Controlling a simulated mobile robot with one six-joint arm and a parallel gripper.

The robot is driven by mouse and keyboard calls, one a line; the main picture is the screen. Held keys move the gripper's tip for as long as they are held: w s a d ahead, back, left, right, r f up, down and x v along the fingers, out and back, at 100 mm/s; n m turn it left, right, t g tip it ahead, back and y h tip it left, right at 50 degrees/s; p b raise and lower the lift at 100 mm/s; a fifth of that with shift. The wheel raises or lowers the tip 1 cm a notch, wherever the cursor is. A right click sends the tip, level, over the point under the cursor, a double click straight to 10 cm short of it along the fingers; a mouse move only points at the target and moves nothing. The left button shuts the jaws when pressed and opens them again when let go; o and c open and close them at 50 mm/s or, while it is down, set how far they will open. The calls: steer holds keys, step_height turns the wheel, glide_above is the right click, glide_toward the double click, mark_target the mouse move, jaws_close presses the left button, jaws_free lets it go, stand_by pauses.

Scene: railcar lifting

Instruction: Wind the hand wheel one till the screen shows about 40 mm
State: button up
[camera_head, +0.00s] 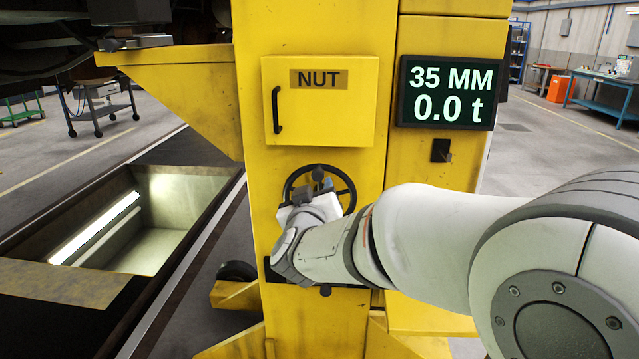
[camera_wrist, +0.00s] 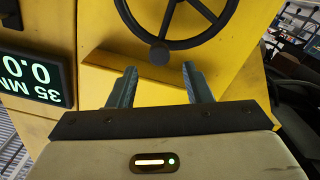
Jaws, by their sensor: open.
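The black hand wheel (camera_head: 346,184) is mounted on the front of the yellow column, below the box door marked NUT. My arm hides its lower part in the head view. In the wrist view the hand wheel (camera_wrist: 187,38) shows at the top, with a dark round knob (camera_wrist: 159,54) on its rim. My gripper (camera_wrist: 158,72) is open and empty, its two fingers apart and pointing toward the wheel; the knob appears between and beyond the fingertips. I cannot tell whether anything touches. The screen (camera_head: 445,93) reads 35 MM and 0.0 t. It also shows in the wrist view (camera_wrist: 36,82), upside down.
The yellow NUT door (camera_head: 320,100) with a black handle is closed above the wheel. A small black switch (camera_head: 441,150) sits below the screen. An open floor pit (camera_head: 150,215) lies to the left. A yellow ledge (camera_wrist: 135,79) runs below the wheel in the wrist view.

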mark_target(319, 178)
steer(key=w, duration=0.7)
steer(key=shift+w+d, duration=0.15)
steer(key=shift+d, duration=0.05)
steer(key=shift+c, duration=0.2)
jaws_close()
steer(key=shift+d, duration=0.1)
